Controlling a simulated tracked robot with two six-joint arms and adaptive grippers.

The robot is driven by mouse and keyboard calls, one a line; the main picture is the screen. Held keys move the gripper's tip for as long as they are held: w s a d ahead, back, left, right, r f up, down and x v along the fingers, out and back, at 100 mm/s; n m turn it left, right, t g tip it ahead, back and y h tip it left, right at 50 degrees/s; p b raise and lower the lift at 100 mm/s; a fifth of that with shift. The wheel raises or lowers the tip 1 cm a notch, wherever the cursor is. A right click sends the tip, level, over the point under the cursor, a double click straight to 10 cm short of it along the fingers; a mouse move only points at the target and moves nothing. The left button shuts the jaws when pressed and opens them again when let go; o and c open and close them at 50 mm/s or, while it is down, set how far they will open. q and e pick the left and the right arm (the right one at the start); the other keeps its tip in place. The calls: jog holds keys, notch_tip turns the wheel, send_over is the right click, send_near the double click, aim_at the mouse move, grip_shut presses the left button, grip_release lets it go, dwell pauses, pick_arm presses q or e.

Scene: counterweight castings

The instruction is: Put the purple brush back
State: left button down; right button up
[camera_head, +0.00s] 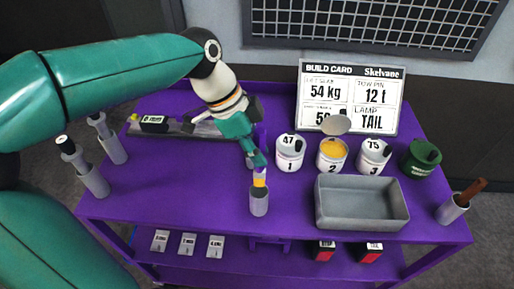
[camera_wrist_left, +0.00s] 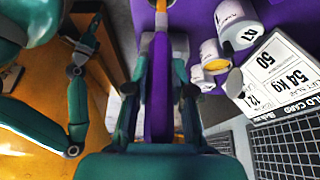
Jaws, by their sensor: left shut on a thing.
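The purple brush (camera_wrist_left: 158,95) is held between the fingers of my left gripper (camera_head: 256,153). In the head view its pale ferrule and yellow tip (camera_head: 259,179) point down at the mouth of a small grey cup (camera_head: 259,203). The tip meets the cup's rim in the picture; how deep it sits I cannot tell. The fingers hide part of the handle. My left gripper (camera_wrist_left: 158,65) is shut on the brush, also in the left wrist view. My right arm shows at the left of that view; its jaws are too small to read.
A grey bin (camera_head: 362,222) stands right of the cup. Behind are white cans (camera_head: 289,153), an open yellow can (camera_head: 331,156), a green pot (camera_head: 421,160) and the build card (camera_head: 351,95). A cup with a brown handle (camera_head: 455,208) stands far right. The left front tabletop is clear.

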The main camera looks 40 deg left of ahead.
aim_at(257, 185)
pick_arm(q)
jog(key=shift+f+b, duration=4.1)
jog(key=shift+f, duration=0.65)
jog(key=shift+f+b, duration=0.85)
jog(key=shift+f, duration=0.05)
jog(key=c, duration=0.9)
grip_release()
jog(key=v, duration=1.2)
jog(key=shift+f, duration=0.1)
